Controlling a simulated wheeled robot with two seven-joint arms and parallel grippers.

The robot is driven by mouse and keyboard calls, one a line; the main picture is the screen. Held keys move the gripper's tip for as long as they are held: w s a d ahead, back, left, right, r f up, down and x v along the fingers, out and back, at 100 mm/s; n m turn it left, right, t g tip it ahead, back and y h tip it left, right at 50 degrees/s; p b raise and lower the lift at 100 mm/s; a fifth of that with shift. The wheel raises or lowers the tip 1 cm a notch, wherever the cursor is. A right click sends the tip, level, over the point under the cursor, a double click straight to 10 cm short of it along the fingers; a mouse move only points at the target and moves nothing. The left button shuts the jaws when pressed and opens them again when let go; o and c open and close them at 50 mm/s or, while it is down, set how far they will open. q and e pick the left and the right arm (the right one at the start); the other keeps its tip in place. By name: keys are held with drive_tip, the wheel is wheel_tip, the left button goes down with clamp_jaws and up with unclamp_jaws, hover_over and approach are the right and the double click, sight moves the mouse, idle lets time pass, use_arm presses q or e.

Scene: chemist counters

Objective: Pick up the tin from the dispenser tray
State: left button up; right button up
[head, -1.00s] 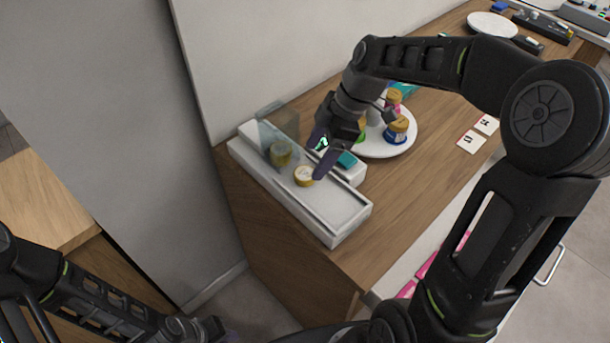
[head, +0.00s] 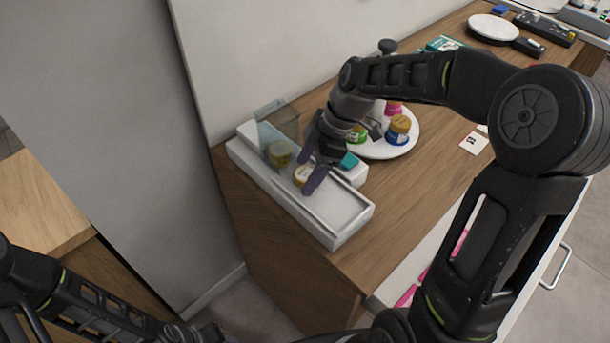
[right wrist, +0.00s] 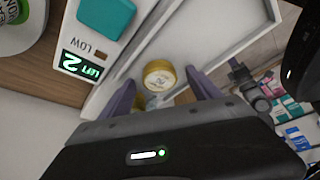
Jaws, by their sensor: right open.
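The tin (head: 303,175) is a small round container with a gold side and pale lid. It sits in the white dispenser tray (head: 345,212). My right gripper (head: 309,174) is open over the tray with its purple fingers around the tin in the head view. In the right wrist view the tin (right wrist: 160,75) lies between and a little beyond the two fingertips (right wrist: 160,92); I cannot tell whether they touch it. Another gold tin (head: 279,154) stands behind the clear guard of the dispenser. My left arm is at the lower left; its gripper tips are barely visible at the bottom edge.
A white round plate (head: 377,150) with several coloured jars stands close behind my right gripper. The dispenser's display (right wrist: 80,60) and teal button (right wrist: 106,16) are beside the tray. A wall borders the counter (head: 440,165). Cards lie at right.

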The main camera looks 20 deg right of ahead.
sight(308, 174)
drive_tip(key=c, duration=1.4)
drive_tip(key=shift+r, duration=0.2)
wheel_tip(308, 174, up, 18)
drive_tip(key=shift+f, duration=0.15)
idle(0.7)
